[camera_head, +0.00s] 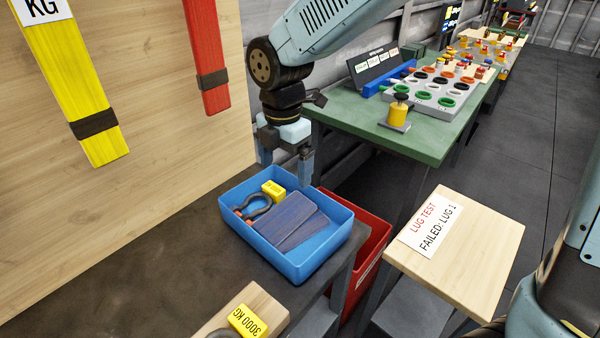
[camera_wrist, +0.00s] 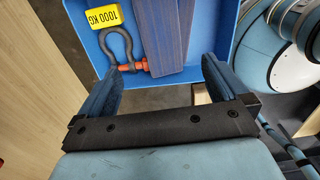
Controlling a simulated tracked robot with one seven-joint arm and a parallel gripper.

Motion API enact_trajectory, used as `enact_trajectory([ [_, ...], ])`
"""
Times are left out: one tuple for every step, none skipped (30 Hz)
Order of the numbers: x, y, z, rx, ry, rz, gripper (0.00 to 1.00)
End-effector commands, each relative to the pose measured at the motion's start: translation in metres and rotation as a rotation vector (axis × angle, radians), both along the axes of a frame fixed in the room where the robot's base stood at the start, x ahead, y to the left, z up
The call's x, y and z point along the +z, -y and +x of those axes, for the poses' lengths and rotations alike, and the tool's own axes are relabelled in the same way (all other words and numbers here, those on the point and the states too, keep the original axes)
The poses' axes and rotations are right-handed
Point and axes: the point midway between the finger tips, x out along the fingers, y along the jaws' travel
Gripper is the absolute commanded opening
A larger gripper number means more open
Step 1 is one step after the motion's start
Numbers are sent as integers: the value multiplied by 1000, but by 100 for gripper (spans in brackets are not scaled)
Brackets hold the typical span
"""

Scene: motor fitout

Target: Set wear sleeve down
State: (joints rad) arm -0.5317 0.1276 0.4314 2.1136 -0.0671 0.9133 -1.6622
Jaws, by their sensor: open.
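A dark blue, flat, striped piece that looks like the wear sleeve (camera_head: 291,222) lies in a blue tray (camera_head: 305,267) on the dark bench. It looks folded or stacked in two layers. My gripper (camera_head: 286,168) is over the tray's back edge, open with nothing between its fingers. In the wrist view my gripper (camera_wrist: 163,70) has its fingers apart, and the blue sleeve (camera_wrist: 160,30) lies in the tray beyond them. A grey shackle with an orange pin (camera_head: 254,206) and a yellow 1000 KG tag (camera_head: 273,190) lie beside the sleeve in the tray.
A red bin (camera_head: 375,240) stands right of the tray, lower down. A wooden board marked LUG TEST FAILED (camera_head: 470,240) is farther right. Yellow (camera_head: 75,90) and red (camera_head: 206,50) straps hang on the left panel. The bench left of the tray is clear.

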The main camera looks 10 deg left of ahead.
Motion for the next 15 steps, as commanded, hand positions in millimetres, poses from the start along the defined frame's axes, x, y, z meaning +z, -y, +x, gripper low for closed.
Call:
enact_trajectory([
  [2,0,0,0,0,0,100],
  [2,0,0,0,0,0,100],
  [3,0,0,0,0,-1,100],
  [3,0,0,0,0,-1,100],
  [3,0,0,0,0,-1,100],
  [3,0,0,0,0,-1,100],
  [3,0,0,0,0,-1,100],
  [3,1,0,-3,0,0,100],
  [4,3,1,-14,3,1,100],
  [6,5,2,-29,7,2,100],
  [8,9,4,-52,12,3,100],
  [12,17,8,-96,21,6,100],
  [15,24,11,-140,30,8,100],
  [20,32,14,-191,40,13,100],
  [27,45,19,-270,57,20,100],
])
